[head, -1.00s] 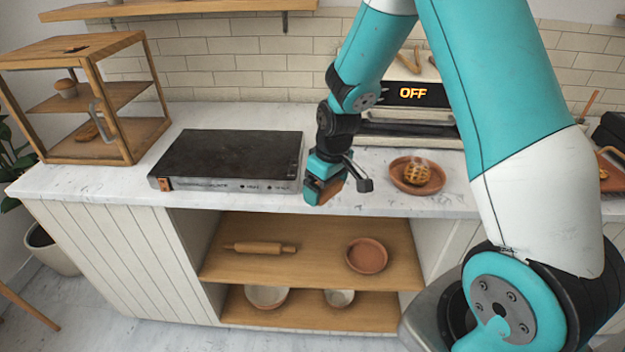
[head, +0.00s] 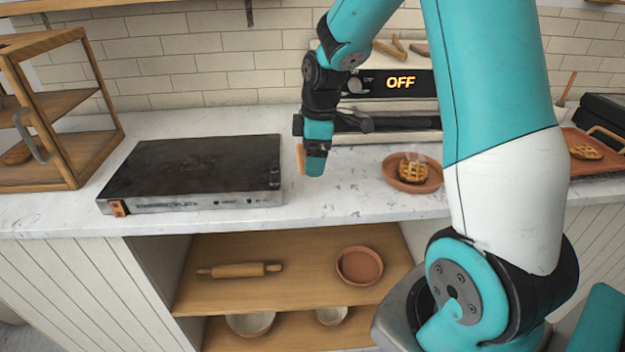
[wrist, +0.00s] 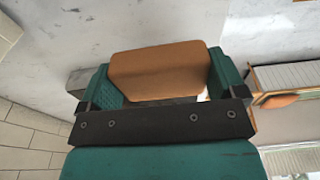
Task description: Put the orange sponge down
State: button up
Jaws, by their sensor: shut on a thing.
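The orange sponge (wrist: 160,70) is held between the two teal fingers of my gripper (wrist: 165,88) in the wrist view. In the head view my gripper (head: 314,162) points down over the white marble counter, just right of the black griddle. Only a thin orange edge of the sponge (head: 301,159) shows there, at the gripper's left side. The sponge appears to be above the counter; I cannot tell the exact gap.
The black griddle (head: 195,168) lies to the left. A terracotta plate with a waffle-like pastry (head: 413,172) sits to the right. An oven marked OFF (head: 400,83) stands behind. Bare marble counter (head: 345,190) lies between griddle and plate. The wooden display case (head: 60,120) is at far left.

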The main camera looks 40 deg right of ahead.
aim_at(312, 190)
jog(key=shift+f, duration=3.5)
jog(key=shift+f, duration=0.2)
jog(key=o, duration=0.7)
jog(key=shift+r, duration=0.1)
